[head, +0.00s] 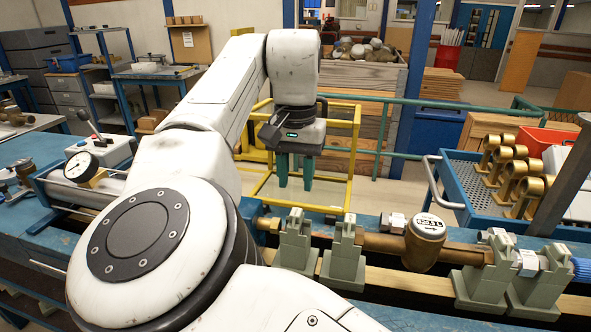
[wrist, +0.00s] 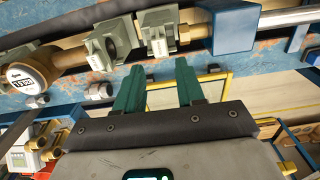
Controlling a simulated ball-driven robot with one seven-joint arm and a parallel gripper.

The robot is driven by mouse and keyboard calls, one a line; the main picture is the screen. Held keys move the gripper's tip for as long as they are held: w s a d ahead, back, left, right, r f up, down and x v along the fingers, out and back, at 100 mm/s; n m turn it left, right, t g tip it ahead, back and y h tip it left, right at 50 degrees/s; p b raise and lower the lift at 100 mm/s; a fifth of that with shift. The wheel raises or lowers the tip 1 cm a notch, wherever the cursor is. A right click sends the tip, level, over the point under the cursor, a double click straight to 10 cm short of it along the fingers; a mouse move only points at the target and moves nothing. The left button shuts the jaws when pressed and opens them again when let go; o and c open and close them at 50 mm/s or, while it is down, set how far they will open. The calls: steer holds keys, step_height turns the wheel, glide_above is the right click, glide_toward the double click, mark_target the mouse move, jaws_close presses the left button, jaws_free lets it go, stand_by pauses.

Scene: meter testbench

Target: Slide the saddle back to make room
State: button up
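Several grey-green saddles stand along the bench rail. In the head view, two are left of the brass meter (head: 424,240), a left one (head: 296,242) and one beside it (head: 344,258); two more (head: 482,272) (head: 543,284) stand to its right. I cannot tell which one the task means. My gripper (head: 295,182) hangs above and behind the left pair, its green fingers pointing down, apart and empty. In the wrist view, the fingers (wrist: 160,88) show a clear gap, with two saddles (wrist: 112,42) (wrist: 160,32) beyond them and the meter (wrist: 27,78) at left.
A brass pipe (head: 385,243) joins the meter and passes the saddles. A blue block (wrist: 234,28) sits at the rail end in the wrist view. A yellow frame (head: 354,150) stands behind my gripper. A blue tray (head: 462,200) with brass fittings is at right.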

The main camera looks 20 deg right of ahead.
mark_target(296, 212)
step_height(296, 212, down, 10)
steer(key=shift+r, duration=0.1)
stand_by(0.4)
steer(key=shift+c, duration=0.4)
jaws_close()
